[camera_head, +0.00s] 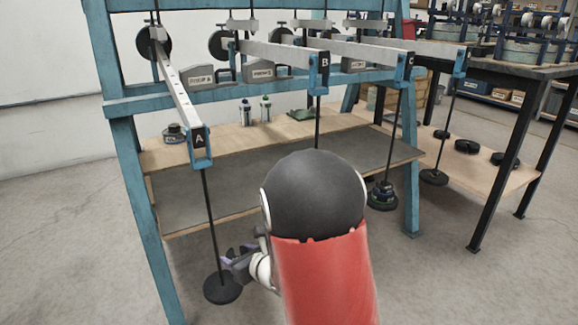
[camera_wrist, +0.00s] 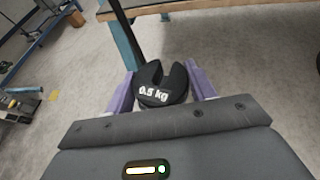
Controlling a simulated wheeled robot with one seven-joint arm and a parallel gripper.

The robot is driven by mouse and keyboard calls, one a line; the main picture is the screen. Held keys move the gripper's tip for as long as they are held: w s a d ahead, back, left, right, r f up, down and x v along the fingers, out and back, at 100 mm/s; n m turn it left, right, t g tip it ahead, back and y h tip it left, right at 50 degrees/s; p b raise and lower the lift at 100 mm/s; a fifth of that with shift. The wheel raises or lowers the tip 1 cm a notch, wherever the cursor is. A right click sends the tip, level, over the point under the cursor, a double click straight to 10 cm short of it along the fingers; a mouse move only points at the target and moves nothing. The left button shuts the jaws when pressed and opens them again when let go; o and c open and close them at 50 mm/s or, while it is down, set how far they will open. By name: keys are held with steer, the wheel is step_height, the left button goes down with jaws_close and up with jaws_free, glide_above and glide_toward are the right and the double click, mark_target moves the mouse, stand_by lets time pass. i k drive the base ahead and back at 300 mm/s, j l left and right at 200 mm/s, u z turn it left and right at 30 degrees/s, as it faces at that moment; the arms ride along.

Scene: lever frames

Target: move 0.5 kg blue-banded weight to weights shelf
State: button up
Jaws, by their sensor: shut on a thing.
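My gripper (camera_head: 240,263) is low beside hanger A, partly hidden by my arm. In the wrist view its purple fingers (camera_wrist: 160,82) are shut on a dark slotted weight (camera_wrist: 156,96) marked "0.5 kg". The slot faces away from my wrist. No blue band can be made out on it. Hanger A's rod (camera_head: 210,220) ends in a round black plate (camera_head: 222,288) just left of the gripper. In the wrist view a dark rod (camera_wrist: 122,25) runs down close to the slot; I cannot tell whether it is inside. A wooden shelf (camera_head: 225,143) runs behind the hangers.
A weight (camera_head: 174,133) and two bottles (camera_head: 245,112) stand on the shelf. The teal frame's post (camera_head: 145,215) is left of rod A. Another hanger carries stacked weights (camera_head: 381,195) at right. A black-legged table (camera_head: 505,170) stands farther right. Floor at left is clear.

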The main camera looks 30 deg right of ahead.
mark_target(244, 199)
steer(key=j+u, duration=0.25)
steer(key=i+j+u, duration=0.1)
steer(key=j+u, duration=0.2)
steer(key=i+j+z, duration=0.15)
steer(key=j+z, duration=0.15)
steer(key=i+j+z, duration=0.15)
steer(key=j+z, duration=0.15)
steer(key=j, duration=0.15)
